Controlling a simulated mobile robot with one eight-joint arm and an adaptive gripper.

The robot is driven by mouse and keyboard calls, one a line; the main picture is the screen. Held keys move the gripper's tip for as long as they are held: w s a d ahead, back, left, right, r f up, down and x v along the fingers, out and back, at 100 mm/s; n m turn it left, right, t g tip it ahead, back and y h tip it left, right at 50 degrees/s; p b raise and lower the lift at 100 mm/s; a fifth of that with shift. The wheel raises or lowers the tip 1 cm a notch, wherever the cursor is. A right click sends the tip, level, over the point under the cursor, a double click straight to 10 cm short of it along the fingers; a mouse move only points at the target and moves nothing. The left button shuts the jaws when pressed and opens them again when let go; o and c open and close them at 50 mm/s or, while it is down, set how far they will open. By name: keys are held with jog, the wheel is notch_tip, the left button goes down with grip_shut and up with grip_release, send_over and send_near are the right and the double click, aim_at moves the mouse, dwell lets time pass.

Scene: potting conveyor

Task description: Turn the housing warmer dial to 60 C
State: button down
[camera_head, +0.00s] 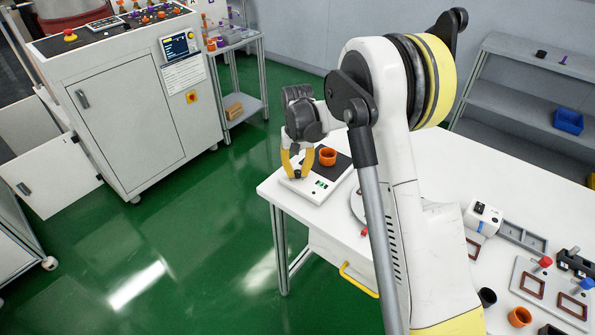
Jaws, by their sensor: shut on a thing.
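The housing warmer (313,192) is a flat white unit with a dark top plate, at the far left corner of the white table. An orange ring-shaped housing (327,157) sits on its plate. Small green display marks show on its front edge. My gripper (297,174), with yellow fingers, points down at the warmer's left front corner and is shut on the dial there. The fingers hide the dial, so its setting cannot be read. The green marks are too small to read.
The white table (480,150) has clear room behind my arm. At its right front are a white device (483,218), a fixture plate (553,290) with red and blue knobs, and an orange cup (519,317). A control cabinet (140,115) stands at the left, grey shelves (530,92) at the back right.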

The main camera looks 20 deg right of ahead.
jog(key=m, duration=0.4)
jog(key=shift+m, duration=0.4)
jog(key=m, duration=0.3)
jog(key=shift+m, duration=0.3)
jog(key=m, duration=0.4)
jog(key=shift+m, duration=2.1)
jog(key=c, duration=1.3)
grip_release()
jog(key=shift+o, duration=0.2)
